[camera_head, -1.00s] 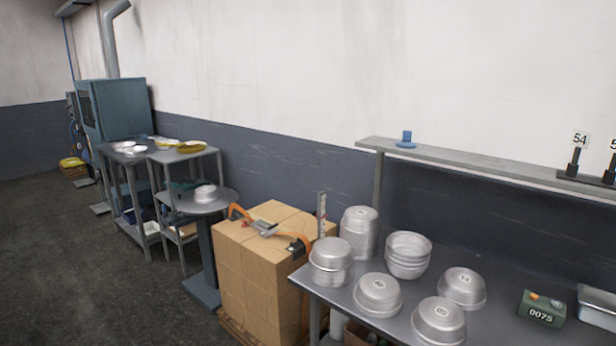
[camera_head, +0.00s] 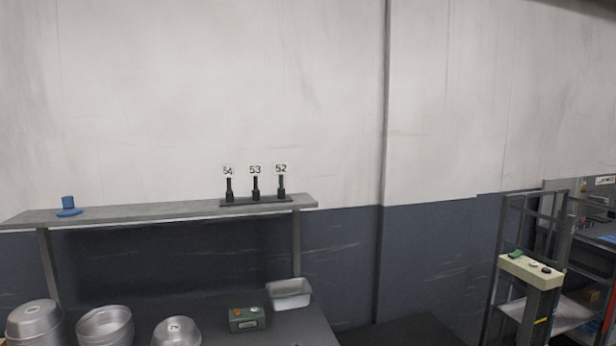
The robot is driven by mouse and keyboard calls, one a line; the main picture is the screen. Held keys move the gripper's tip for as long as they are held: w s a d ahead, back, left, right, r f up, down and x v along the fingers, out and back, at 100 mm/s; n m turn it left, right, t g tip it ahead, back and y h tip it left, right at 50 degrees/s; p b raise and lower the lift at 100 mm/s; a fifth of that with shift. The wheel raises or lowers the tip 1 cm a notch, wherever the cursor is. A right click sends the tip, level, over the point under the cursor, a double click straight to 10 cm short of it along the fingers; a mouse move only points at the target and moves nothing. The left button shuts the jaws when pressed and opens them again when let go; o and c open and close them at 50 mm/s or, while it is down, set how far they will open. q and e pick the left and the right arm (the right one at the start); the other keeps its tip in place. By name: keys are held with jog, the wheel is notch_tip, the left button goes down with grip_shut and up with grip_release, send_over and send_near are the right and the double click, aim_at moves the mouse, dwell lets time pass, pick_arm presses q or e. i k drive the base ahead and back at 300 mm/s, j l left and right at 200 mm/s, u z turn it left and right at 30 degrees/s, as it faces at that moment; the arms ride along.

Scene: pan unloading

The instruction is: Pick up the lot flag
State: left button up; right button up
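Three lot flags stand upright in a dark base (camera_head: 240,203) on the right part of a grey wall shelf. From left to right they are flag 54 (camera_head: 229,187), flag 53 (camera_head: 255,187) and flag 52 (camera_head: 281,187). Each has a black stem and a small white number card. Neither of my grippers shows in the head view.
Below, a table (camera_head: 290,333) holds several metal pans (camera_head: 105,325), a green box (camera_head: 247,319) and a metal tray (camera_head: 289,293). A control post (camera_head: 531,271) and a metal rack (camera_head: 497,270) stand at the right.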

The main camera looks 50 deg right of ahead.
aim_at(280, 168)
jog(key=z, duration=1.4)
jog(key=i+l+u, duration=0.1)
jog(key=l+u, duration=0.3)
jog(key=i+l+u, duration=0.1)
jog(key=l+u, duration=0.65)
jog(key=i+j, duration=0.05)
jog(key=j, duration=0.05)
